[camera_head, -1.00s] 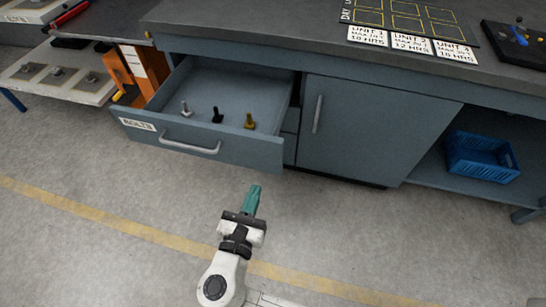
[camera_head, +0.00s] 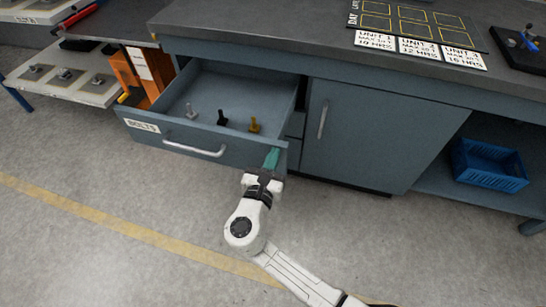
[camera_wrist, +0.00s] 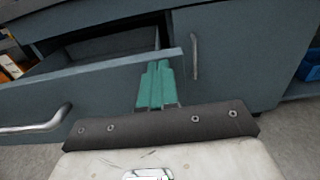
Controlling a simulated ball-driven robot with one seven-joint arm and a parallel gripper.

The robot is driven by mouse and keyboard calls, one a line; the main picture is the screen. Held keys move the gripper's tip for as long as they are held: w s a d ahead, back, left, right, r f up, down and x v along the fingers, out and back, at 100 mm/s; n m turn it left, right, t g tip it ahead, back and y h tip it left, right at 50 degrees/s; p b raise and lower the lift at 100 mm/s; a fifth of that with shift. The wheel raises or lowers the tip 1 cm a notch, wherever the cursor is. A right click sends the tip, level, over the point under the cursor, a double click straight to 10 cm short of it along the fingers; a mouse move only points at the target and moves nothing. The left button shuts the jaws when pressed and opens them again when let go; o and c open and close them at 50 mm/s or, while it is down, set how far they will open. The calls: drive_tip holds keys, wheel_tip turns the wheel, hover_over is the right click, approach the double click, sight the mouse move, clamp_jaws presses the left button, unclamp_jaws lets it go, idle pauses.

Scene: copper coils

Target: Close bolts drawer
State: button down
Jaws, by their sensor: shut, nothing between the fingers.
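The bolts drawer (camera_head: 222,147) is pulled open from the grey-blue workbench, with its front panel and "BOLTS" label facing me. Its bar handle (camera_head: 194,150) also shows at the left of the wrist view (camera_wrist: 36,122). Inside stand a silver bolt (camera_head: 191,111), a black bolt (camera_head: 222,117) and a yellow bolt (camera_head: 254,125). My gripper (camera_head: 271,158) is shut and empty, its teal fingers at the right end of the drawer front. In the wrist view the fingers (camera_wrist: 157,82) overlap the front panel's upper right part; I cannot tell whether they touch it.
A closed cabinet door (camera_head: 355,135) stands right of the drawer. A blue crate (camera_head: 490,166) sits on the open shelf further right. An orange holder (camera_head: 143,77) stands left of the drawer. The floor in front is clear, with a yellow line.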

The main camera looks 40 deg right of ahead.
drive_tip(key=b+x, duration=1.1)
drive_tip(key=x, duration=2.1)
drive_tip(key=shift+b, duration=0.35)
drive_tip(key=shift+w+d+r, duration=0.15)
drive_tip(key=shift+r, duration=0.05)
drive_tip(key=p+v, duration=0.5)
drive_tip(key=v, duration=0.9)
drive_tip(key=shift+f, duration=0.3)
